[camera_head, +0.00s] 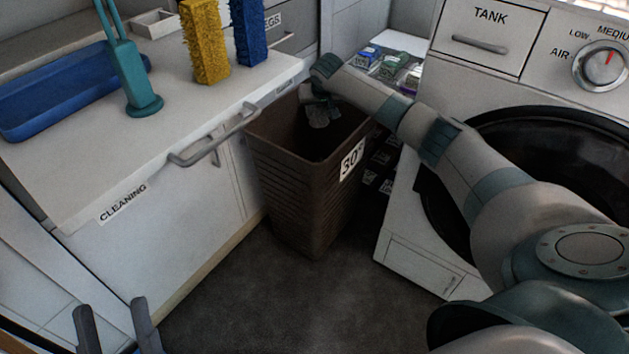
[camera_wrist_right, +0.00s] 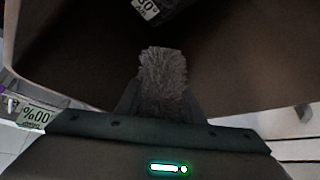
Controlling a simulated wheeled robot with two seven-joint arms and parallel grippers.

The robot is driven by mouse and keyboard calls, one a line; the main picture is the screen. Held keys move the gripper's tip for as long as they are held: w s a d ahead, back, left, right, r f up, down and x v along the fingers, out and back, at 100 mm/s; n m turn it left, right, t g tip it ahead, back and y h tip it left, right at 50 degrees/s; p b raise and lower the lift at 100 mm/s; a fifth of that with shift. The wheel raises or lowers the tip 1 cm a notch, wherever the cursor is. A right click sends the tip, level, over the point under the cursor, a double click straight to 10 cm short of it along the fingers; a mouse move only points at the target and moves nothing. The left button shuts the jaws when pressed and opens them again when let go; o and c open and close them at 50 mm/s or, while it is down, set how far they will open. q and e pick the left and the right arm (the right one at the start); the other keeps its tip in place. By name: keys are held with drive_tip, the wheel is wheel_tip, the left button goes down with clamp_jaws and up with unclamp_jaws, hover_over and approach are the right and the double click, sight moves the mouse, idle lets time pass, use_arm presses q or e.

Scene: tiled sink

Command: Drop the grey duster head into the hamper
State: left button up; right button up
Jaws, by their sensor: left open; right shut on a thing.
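The brown hamper (camera_head: 295,190) stands on the floor between the counter and the white machine, with a "30°" label on its side. My right arm reaches over it from the right. My right gripper (camera_head: 322,108) is at the hamper's mouth, pointing down into it. It is shut on the grey duster head (camera_wrist_right: 163,80), a fuzzy grey piece between the fingers in the right wrist view. The hamper's dark inner wall (camera_wrist_right: 240,60) surrounds it there. The duster head is small and dim in the head view (camera_head: 318,119). My left gripper (camera_head: 117,325) is open and empty at the lower left, above the floor.
The counter (camera_head: 60,170) at left carries a blue tray (camera_head: 60,95), a teal-handled tool (camera_head: 135,80), a yellow sponge block (camera_head: 204,42) and a blue one (camera_head: 248,32). A handle (camera_head: 215,135) juts toward the hamper. The machine (camera_head: 420,235) stands at right. Floor in front is clear.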

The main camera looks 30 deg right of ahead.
drive_tip(key=o, duration=1.1)
drive_tip(key=shift+o, duration=0.2)
drive_tip(key=shift+r, duration=0.1)
drive_tip(key=shift+p+v, duration=0.35)
drive_tip(key=shift+v, duration=0.5)
drive_tip(key=p+v, duration=0.1)
drive_tip(key=v, duration=0.2)
drive_tip(key=shift+s+a+r, duration=0.1)
drive_tip(key=shift+s+r, duration=0.05)
drive_tip(key=shift+r, duration=0.25)
use_arm(q)
drive_tip(key=w+d+f+g+y+p, duration=0.1)
drive_tip(key=w+f+g+y+p, duration=0.1)
drive_tip(key=f+g, duration=0.6)
drive_tip(key=shift+w+d+f+p, duration=0.35)
drive_tip(key=shift+w+f, duration=0.4)
drive_tip(key=shift+f, duration=1.6)
use_arm(e)
drive_tip(key=v, duration=1.1)
drive_tip(key=shift+s+r, duration=0.2)
drive_tip(key=shift+r, duration=0.1)
use_arm(q)
drive_tip(key=shift+a, duration=0.1)
use_arm(e)
drive_tip(key=shift+a, duration=0.15)
use_arm(q)
drive_tip(key=shift+s, duration=0.15)
use_arm(e)
drive_tip(key=shift+s+f, duration=0.1)
